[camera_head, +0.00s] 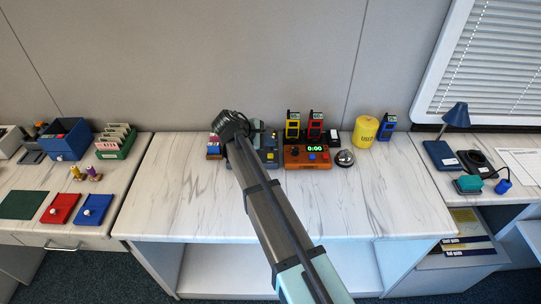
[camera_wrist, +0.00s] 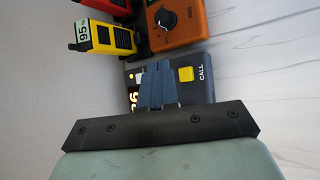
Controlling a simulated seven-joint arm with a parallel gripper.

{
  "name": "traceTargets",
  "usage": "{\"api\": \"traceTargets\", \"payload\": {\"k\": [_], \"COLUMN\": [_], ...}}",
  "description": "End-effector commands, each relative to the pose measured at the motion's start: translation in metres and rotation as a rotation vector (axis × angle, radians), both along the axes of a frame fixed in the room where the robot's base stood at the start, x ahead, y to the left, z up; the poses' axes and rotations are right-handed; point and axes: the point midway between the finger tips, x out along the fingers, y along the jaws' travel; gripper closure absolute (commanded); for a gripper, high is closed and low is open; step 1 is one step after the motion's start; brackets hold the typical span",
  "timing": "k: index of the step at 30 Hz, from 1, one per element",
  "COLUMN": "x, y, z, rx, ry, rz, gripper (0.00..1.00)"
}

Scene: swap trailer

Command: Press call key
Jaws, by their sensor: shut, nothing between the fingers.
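A dark grey call box (camera_wrist: 203,90) with a square yellow key (camera_wrist: 186,74) marked CALL and a lit display (camera_wrist: 133,98) fills the middle of the wrist view. In the head view the box (camera_head: 270,146) stands on the marble-look counter, partly hidden by my arm. My gripper (camera_wrist: 157,66) is shut and empty. Its blue fingers appear over the box, between the display and the yellow key, with the key just right of the fingertips. I cannot tell whether they touch the box. In the head view my fingertips are hidden behind the wrist.
An orange timer box (camera_head: 307,157) stands right of the call box, with a silver bell (camera_head: 345,158) and a yellow canister (camera_head: 365,132) beyond. Yellow (camera_head: 293,126) and red (camera_head: 315,125) handsets stand behind. The counter front (camera_head: 370,205) is clear.

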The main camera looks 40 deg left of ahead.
Motion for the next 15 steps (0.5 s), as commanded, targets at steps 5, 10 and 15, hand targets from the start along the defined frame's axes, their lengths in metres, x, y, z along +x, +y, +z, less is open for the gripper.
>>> {"api": "traceTargets", "payload": {"k": [5, 10, 15], "x": [0.000, 0.000, 0.000], "y": [0.000, 0.000, 0.000], "z": [0.015, 0.022, 0.022], "rx": [0.001, 0.000, 0.000], "ry": [0.000, 0.001, 0.001], "rz": [-0.001, -0.001, -0.001], "gripper": [1.00, 1.00, 1.00]}}
